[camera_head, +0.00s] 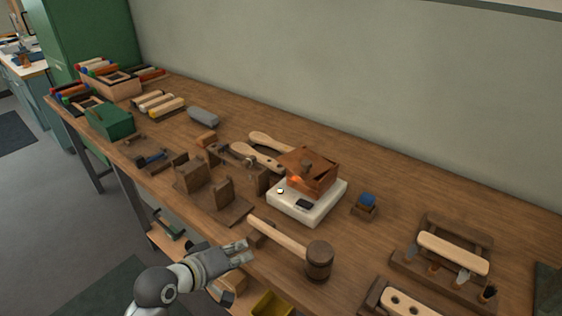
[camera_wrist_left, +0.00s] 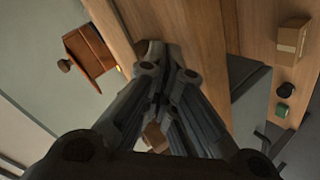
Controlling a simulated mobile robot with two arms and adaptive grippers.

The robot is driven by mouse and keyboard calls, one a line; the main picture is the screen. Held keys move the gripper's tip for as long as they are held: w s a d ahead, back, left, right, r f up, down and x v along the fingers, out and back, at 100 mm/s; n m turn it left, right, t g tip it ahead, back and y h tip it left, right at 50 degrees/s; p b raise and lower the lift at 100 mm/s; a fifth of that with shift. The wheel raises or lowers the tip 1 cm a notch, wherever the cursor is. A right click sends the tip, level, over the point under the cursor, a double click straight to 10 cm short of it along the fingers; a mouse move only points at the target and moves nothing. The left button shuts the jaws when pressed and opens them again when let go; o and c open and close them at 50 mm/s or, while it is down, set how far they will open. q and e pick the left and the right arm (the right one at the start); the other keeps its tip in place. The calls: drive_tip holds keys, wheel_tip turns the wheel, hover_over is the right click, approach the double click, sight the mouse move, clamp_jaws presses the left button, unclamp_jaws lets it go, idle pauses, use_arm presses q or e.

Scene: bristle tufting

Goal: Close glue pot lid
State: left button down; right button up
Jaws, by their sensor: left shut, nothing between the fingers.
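The copper-coloured glue pot (camera_head: 316,183) stands on a white base (camera_head: 287,207) with a dial and a small dark display. Its copper lid (camera_head: 296,157) has a brown knob and sits tilted on the pot, not flush with its top. My left gripper (camera_head: 246,254) is shut and empty at the bench's front edge, to the lower left of the pot and apart from it. It also fills the middle of the left wrist view (camera_wrist_left: 165,85). A reddish-brown panel with a knob (camera_wrist_left: 88,50) shows there; I cannot tell whether it is the lid. My right gripper is out of view.
A wooden mallet (camera_head: 318,260) lies between my left gripper and the bench's right part. Wooden blocks (camera_head: 190,172) and brushes (camera_head: 266,143) lie left of the pot. A blue-topped block (camera_head: 366,203) stands right of it. A wooden rack (camera_head: 455,250) is farther right.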

use_arm(q)
drive_tip(key=w+r+n+t+h, duration=0.3)
drive_tip(key=w+r+n+t, duration=0.15)
drive_tip(key=w+r, duration=0.7)
drive_tip(key=w+d, duration=0.8)
drive_tip(key=d, duration=0.2)
drive_tip(key=shift+d+f+n+p, duration=0.2)
drive_tip(key=shift+f+n+p, duration=0.05)
drive_tip(key=shift+n+p, duration=0.15)
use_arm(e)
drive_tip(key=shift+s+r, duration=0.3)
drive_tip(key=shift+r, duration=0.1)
use_arm(q)
drive_tip(key=shift+w+g, duration=0.1)
drive_tip(key=shift+g, duration=0.15)
